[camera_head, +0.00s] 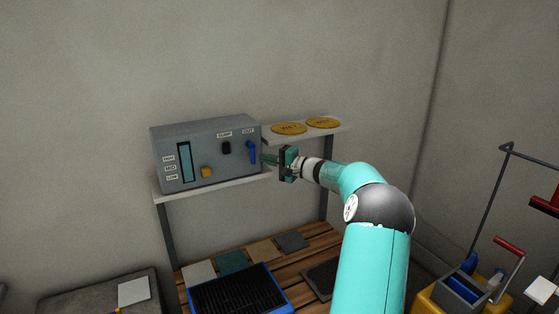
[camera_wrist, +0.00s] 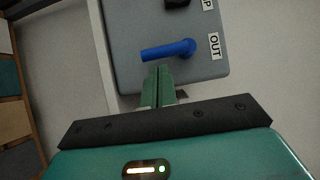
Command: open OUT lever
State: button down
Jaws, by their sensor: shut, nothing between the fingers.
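The blue OUT lever (camera_head: 252,152) is on the right part of the front of a grey box (camera_head: 221,158), under the OUT label. In the wrist view the lever (camera_wrist: 168,50) lies across the panel, its round pivot beside the OUT label (camera_wrist: 215,46). My gripper (camera_head: 265,158) is shut and empty, reaching the panel from the right. In the wrist view its green fingertips (camera_wrist: 159,70) are together close to the lever's free end. I cannot tell whether they touch it.
A black knob (camera_head: 227,147) and a yellow knob (camera_head: 208,172) are on the same panel. The box stands on a pale shelf (camera_head: 170,196). Two yellow discs (camera_head: 289,128) lie on a shelf to the right. A blue-rimmed tray (camera_head: 283,287) is below on a wooden rack.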

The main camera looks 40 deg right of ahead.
jog(key=shift+w+a, duration=0.2)
jog(key=shift+a, duration=0.05)
